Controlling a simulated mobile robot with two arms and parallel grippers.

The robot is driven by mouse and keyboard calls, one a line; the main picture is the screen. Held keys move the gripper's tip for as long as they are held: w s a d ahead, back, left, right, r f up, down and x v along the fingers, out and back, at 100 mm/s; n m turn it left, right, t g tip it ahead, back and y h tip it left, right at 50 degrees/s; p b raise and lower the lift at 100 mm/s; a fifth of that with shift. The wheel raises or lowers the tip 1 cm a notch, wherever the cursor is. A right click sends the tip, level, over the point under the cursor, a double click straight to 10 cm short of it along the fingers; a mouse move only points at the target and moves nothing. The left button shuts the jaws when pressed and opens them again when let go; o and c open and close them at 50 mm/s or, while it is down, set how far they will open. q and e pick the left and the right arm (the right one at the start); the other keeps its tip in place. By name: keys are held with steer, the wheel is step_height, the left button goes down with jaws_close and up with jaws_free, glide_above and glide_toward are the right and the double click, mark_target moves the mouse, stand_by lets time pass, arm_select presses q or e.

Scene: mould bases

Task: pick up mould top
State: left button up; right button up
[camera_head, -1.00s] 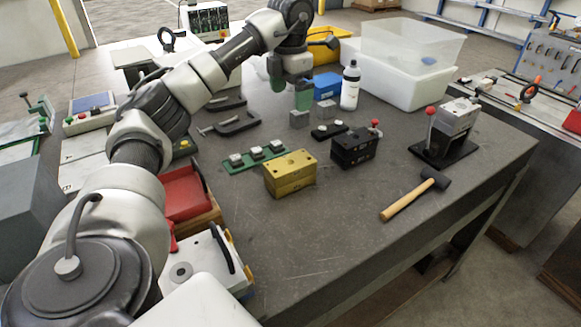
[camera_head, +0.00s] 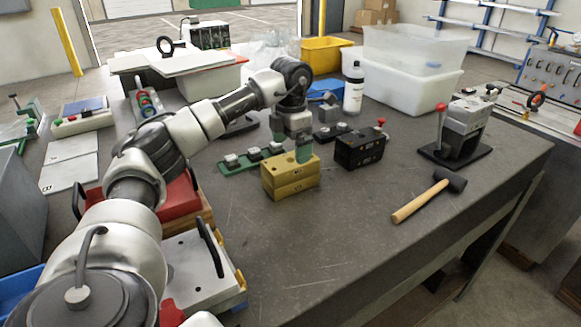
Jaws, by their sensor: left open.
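The mould is a yellow two-layer block (camera_head: 290,184) on the grey table, and its upper layer, the mould top (camera_head: 283,171), has small holes in its upper face. The seam between the layers shows on the front side. My left gripper (camera_head: 304,155) points down with green fingers at the right back part of the mould top. It is open, and its fingers overlap the block's far edge in the picture. I cannot tell whether they touch it. My right gripper is not in view.
A black block with a red knob (camera_head: 360,148) stands close to the right of the mould. A green strip with white-topped parts (camera_head: 236,166) is behind left. The front table is clear.

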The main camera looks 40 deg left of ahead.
mark_target(290, 160)
arm_select(q)
step_height(290, 160, down, 5)
steer(key=shift+s+r, duration=0.1)
steer(key=shift+r, duration=0.1)
steer(key=c, duration=1.5)
